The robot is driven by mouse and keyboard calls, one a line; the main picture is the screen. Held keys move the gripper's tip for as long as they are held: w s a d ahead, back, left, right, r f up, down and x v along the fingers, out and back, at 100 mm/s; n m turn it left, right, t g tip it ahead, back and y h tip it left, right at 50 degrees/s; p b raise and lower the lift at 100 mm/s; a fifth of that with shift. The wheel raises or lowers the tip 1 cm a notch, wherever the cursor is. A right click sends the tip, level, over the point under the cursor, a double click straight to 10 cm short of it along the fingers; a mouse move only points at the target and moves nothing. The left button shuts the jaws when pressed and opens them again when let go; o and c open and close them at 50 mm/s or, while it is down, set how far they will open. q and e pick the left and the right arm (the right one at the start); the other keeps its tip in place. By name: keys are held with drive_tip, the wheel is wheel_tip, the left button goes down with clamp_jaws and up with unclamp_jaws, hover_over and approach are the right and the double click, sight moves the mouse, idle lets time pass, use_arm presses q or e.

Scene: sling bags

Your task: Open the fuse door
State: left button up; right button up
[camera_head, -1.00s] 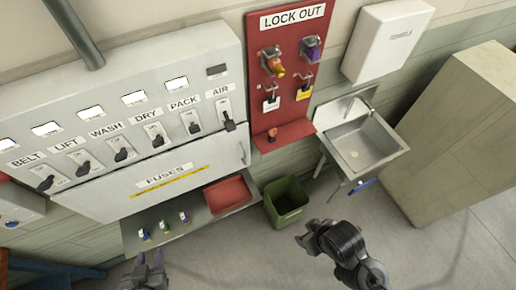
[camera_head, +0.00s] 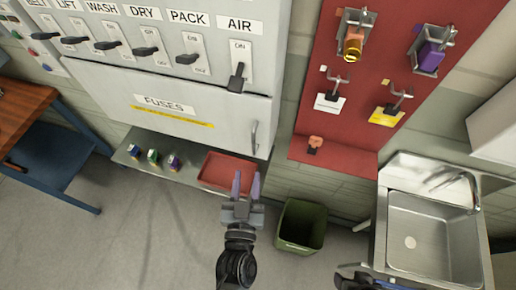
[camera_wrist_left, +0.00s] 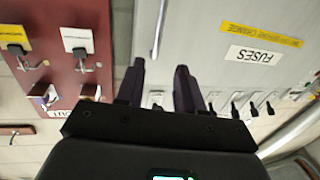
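The fuse door (camera_head: 190,120) is a pale grey panel labelled FUSES, below the row of switches, and looks closed. Its upright handle (camera_head: 254,136) is at the door's right side. My left gripper (camera_head: 246,184) is open and empty, below the handle in the head view, with its fingers pointing toward the cabinet. In the left wrist view, the door (camera_wrist_left: 210,50) fills the upper right, and the handle (camera_wrist_left: 160,28) lies beyond the gap between the open fingertips (camera_wrist_left: 160,68), apart from them. My right gripper (camera_head: 362,279) is partly cut off at the bottom edge; its fingers are unclear.
A shelf below the door holds a red tray (camera_head: 222,170) and several small fuses (camera_head: 153,156). A green bin (camera_head: 301,226) stands on the floor. The red lockout board (camera_head: 340,125) and a sink (camera_head: 430,235) are to the right. A wooden table (camera_head: 20,110) is at left.

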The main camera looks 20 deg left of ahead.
sight(253, 142)
use_arm(q)
drive_tip(key=x, duration=1)
drive_tip(key=shift+w+d+p, duration=0.15)
drive_tip(key=shift+w+p, duration=0.15)
clamp_jaws()
